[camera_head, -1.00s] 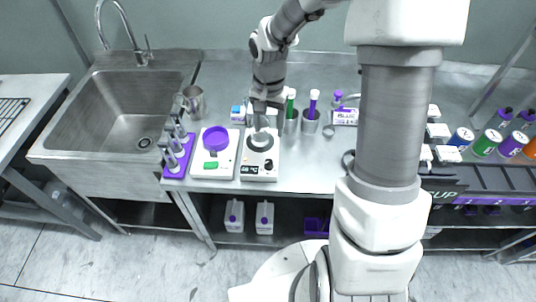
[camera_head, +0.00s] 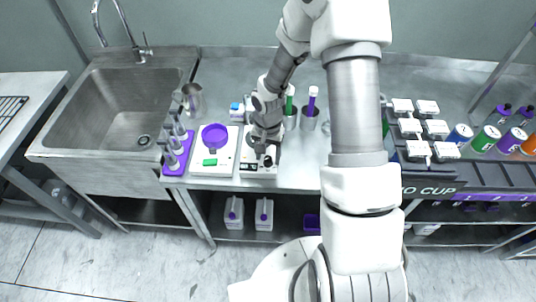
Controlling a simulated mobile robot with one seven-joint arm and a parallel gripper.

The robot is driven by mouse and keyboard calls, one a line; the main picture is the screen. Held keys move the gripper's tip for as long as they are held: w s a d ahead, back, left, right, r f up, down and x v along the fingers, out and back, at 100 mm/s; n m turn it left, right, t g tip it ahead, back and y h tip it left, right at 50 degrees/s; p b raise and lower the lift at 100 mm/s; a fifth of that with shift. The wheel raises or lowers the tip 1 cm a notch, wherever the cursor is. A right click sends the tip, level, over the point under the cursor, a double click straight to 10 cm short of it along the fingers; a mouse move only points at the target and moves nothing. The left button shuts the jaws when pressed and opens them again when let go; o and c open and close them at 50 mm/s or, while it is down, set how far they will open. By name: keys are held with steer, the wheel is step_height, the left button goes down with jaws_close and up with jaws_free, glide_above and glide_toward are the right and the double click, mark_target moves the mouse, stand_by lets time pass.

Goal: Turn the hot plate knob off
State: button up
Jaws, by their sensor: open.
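The hot plate (camera_head: 249,158) is a white unit at the front of the steel counter, right of the scale. Its dark knob (camera_head: 267,161) shows on the right of its front panel, beside a small dark display. My gripper (camera_head: 263,152) points down over the hot plate with its fingertips close to the knob. It is open and nothing shows between the fingers. Whether a finger touches the knob cannot be told. My gripper and wrist hide most of the hot plate's round top.
A white scale with a purple dish (camera_head: 215,136) stands just left. A purple rack of bottles (camera_head: 176,150) and a metal pitcher (camera_head: 193,99) stand near the sink (camera_head: 130,110). Metal cups (camera_head: 309,119) with green and purple-handled tools stand behind right. Several cans and white-lidded items fill the right.

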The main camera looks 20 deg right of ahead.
jaws_close()
steer(key=shift+n, duration=0.3)
stand_by(0.3)
steer(key=n+b, duration=0.1)
steer(key=n, duration=0.3)
steer(key=shift+n+b, duration=0.3)
steer(key=n, duration=1.2)
steer(key=shift+r+n, duration=0.1)
steer(key=shift+n, duration=0.3)
steer(key=n+p, duration=0.2)
steer(key=n, duration=0.3)
steer(key=shift+n, duration=0.4)
